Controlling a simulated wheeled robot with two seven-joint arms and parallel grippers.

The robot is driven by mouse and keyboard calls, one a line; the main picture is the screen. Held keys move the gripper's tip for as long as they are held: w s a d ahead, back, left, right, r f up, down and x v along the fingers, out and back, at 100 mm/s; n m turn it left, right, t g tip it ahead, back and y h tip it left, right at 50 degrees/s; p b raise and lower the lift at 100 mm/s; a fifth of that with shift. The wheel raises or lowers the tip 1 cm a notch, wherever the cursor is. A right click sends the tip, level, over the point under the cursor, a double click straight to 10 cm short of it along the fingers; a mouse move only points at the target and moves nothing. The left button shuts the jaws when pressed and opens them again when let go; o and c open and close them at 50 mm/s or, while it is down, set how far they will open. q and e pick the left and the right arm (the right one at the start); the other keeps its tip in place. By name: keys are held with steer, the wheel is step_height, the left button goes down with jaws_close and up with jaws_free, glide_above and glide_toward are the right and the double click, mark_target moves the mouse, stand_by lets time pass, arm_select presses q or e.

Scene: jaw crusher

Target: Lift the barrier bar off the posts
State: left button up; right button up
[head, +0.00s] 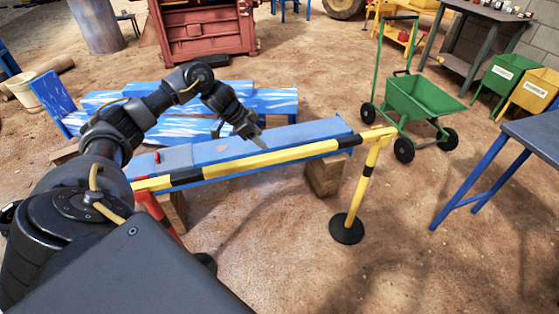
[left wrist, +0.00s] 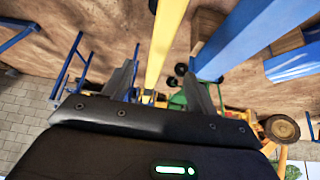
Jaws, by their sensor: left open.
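The yellow and black barrier bar (head: 285,155) runs slantwise across the middle of the head view. Its right end lies at the top of a yellow and black post (head: 357,197) on a round black base. Its left end passes behind my left arm, and the support there is mostly hidden; a red upright (head: 155,210) shows beside it. My left gripper (head: 257,140) is open, fingers pointing down, close to the bar's middle. In the left wrist view the bar (left wrist: 166,45) shows in the gap between the open fingers (left wrist: 162,92); contact cannot be told. My right gripper is out of view.
A blue beam (head: 225,150) on wooden blocks (head: 325,175) lies just behind the bar. Blue and white pieces (head: 260,100) lie farther back. A green wheelbarrow (head: 420,98) stands at the right, near a blue-legged table (head: 535,135). Sandy floor in front is clear.

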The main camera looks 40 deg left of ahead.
mark_target(273, 154)
arm_select(q)
steer(key=shift+s+a+f+b, duration=0.3)
steer(key=shift+s+a, duration=0.05)
steer(key=shift+s, duration=0.05)
steer(key=shift+w+f, duration=0.15)
steer(key=shift+f, duration=0.05)
steer(key=x, duration=0.4)
steer(key=shift+w+f, duration=0.1)
steer(key=shift+f, duration=0.15)
steer(key=shift+w+d+f, duration=0.15)
steer(key=shift+f, duration=0.1)
steer(key=shift+x, duration=2.65)
steer(key=shift+d, duration=0.15)
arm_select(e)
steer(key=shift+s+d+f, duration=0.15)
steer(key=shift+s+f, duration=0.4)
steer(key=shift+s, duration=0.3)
arm_select(q)
steer(key=shift+r, duration=0.15)
jaws_close()
